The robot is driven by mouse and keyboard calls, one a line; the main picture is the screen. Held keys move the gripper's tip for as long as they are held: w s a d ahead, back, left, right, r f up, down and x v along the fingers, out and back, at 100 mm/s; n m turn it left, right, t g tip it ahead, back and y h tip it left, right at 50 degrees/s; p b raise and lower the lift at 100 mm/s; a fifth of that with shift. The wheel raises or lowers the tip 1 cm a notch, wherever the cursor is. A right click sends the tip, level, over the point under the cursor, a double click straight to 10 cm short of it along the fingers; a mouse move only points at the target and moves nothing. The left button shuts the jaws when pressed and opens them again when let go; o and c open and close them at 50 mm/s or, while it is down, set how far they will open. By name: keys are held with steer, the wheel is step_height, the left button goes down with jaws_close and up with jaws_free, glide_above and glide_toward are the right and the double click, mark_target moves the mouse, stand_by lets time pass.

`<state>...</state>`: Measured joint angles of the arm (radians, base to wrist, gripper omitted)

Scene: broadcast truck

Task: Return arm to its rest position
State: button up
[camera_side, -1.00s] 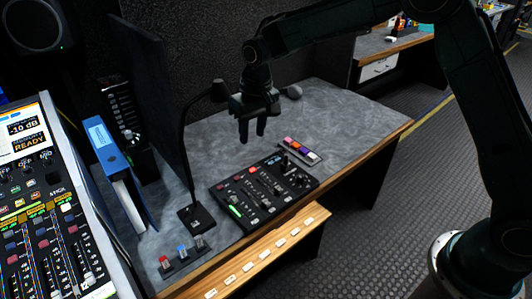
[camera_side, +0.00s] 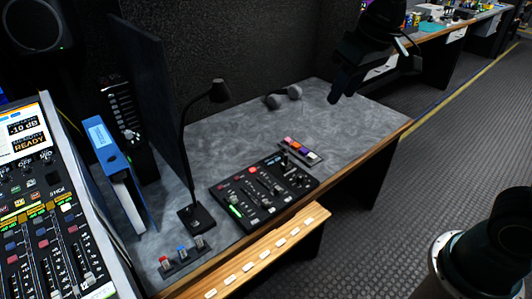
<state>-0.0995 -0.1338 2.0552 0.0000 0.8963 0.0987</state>
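My gripper (camera_side: 340,92) is at the upper right of the side view, raised above the far right part of the grey desk (camera_side: 345,120). It is dark and points down and to the left. Its fingers are small and overlap in this view, so I cannot tell whether they are apart. I see no object held at their tips. Part of my arm runs out of the top of the picture. My base shows at the lower right.
A control panel (camera_side: 262,192) with sliders and a coloured button strip (camera_side: 300,151) sit mid-desk. A gooseneck lamp or microphone (camera_side: 197,215) stands left of them. Headphones (camera_side: 283,97) lie at the back. A blue binder (camera_side: 115,165) and a mixing console (camera_side: 45,230) are at left.

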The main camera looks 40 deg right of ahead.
steer(key=s+d+t, duration=0.1)
steer(key=s, duration=0.7)
steer(key=s+d+f, duration=0.1)
steer(key=s+d, duration=0.1)
steer(key=s, duration=0.6)
steer(key=shift+s+d+f+t, duration=0.15)
steer(key=shift+s+d+t, duration=0.1)
steer(key=shift+s+t, duration=0.15)
